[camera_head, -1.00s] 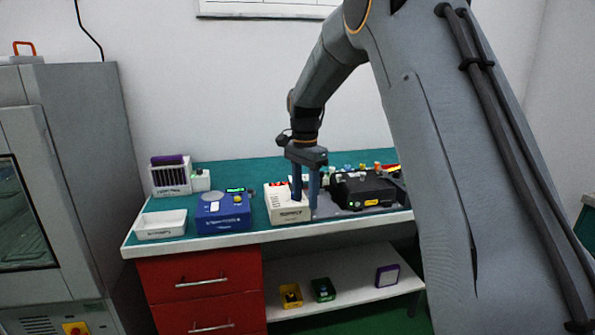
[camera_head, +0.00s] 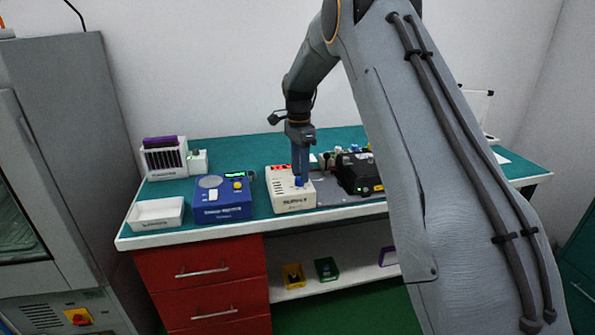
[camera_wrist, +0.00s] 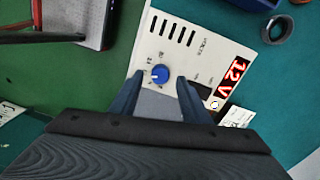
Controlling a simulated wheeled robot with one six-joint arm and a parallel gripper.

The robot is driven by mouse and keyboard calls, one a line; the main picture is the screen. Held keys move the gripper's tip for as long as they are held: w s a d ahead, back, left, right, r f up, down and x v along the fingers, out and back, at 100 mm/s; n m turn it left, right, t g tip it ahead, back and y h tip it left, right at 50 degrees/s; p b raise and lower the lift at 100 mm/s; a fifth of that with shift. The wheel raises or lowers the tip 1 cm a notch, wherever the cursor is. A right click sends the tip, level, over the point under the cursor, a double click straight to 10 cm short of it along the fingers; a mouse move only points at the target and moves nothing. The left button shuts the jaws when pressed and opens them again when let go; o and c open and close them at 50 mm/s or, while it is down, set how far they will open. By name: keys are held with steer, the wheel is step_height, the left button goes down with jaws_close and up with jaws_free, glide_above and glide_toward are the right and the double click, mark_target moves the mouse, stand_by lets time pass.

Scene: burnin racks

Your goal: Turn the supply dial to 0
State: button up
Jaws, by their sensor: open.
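The supply is a cream box (camera_head: 291,203) on the green bench, and it also shows in the wrist view (camera_wrist: 188,62). Its blue dial (camera_wrist: 160,75) sits on the panel, with small markings around it too small to read. The red display (camera_wrist: 231,77) reads about 12 V. In the head view the dial (camera_head: 298,181) shows just below my gripper (camera_head: 300,172). My gripper is open and empty, and in the wrist view its fingers (camera_wrist: 157,92) lie on either side of and short of the dial. I cannot tell whether they touch it.
A blue instrument (camera_head: 222,200) and a white tray (camera_head: 156,214) stand left of the supply. A black device (camera_head: 358,173) stands close on its right. A white rack (camera_head: 165,160) is at the back left. A dark ring (camera_wrist: 277,29) lies near the supply.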

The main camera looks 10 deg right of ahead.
steer(key=shift+a+f, duration=0.1)
steer(key=shift+f, duration=0.7)
